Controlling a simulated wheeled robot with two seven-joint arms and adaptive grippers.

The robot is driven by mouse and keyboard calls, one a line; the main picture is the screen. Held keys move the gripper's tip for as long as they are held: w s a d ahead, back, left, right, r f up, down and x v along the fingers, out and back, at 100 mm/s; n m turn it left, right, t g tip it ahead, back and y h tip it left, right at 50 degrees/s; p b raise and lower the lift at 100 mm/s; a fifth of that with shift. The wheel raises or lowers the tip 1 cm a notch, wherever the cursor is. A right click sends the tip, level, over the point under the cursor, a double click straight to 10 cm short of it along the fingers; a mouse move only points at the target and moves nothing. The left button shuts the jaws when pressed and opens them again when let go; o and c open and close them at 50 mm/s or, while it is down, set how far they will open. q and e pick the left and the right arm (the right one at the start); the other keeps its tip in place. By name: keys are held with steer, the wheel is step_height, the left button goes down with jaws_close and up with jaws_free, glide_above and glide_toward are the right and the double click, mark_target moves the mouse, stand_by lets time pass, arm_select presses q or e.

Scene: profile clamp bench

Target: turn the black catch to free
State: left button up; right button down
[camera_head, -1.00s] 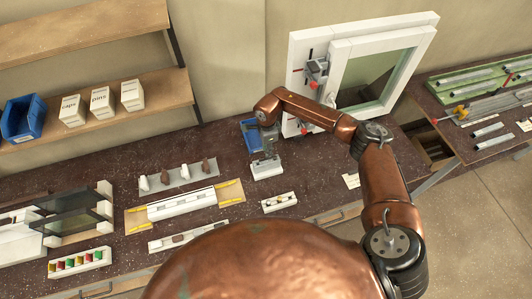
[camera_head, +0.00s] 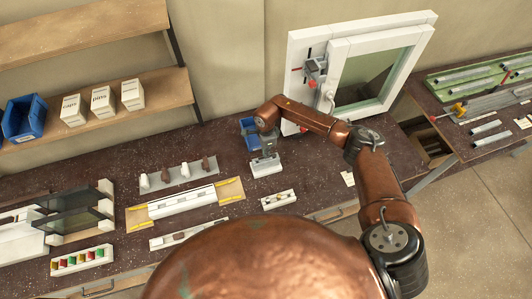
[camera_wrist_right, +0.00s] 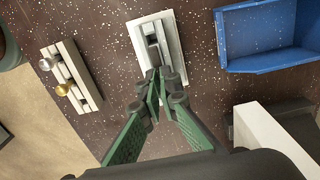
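A white block (camera_head: 266,168) stands on the dark speckled bench, in front of a blue bin. In the right wrist view the same block carries a dark slotted part (camera_wrist_right: 153,42), which looks like the black catch. Which way the catch is turned cannot be made out. My right gripper (camera_head: 264,148) points down just above this block. In the wrist view its green-padded fingers (camera_wrist_right: 160,82) converge, with their tips together at the near end of the dark part and hiding it. I cannot tell whether they touch it. My left gripper is not in view.
The blue bin (camera_wrist_right: 268,35) stands close beside the block. A white window frame (camera_head: 297,60) with a clamp stands behind. A long white profile fixture (camera_head: 183,201) lies to the left.

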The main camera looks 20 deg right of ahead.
stand_by(0.5)
steer(key=m+b, duration=0.2)
steer(key=m, duration=0.1)
steer(key=shift+f+b, duration=0.1)
steer(key=shift+b, duration=0.25)
steer(key=m+b, duration=0.2)
steer(key=m, duration=0.3)
steer(key=shift+m+b, duration=0.4)
steer(key=m+b, duration=0.1)
steer(key=m, duration=0.3)
steer(key=shift+m, duration=0.3)
steer(key=shift+w+r+m+b, duration=0.15)
steer(key=shift+m+b, duration=0.5)
steer(key=shift+m, duration=1.65)
steer(key=c, duration=2.6)
jaws_free()
steer(key=shift+c, duration=0.2)
steer(key=o, duration=0.4)
steer(key=shift+o, duration=0.2)
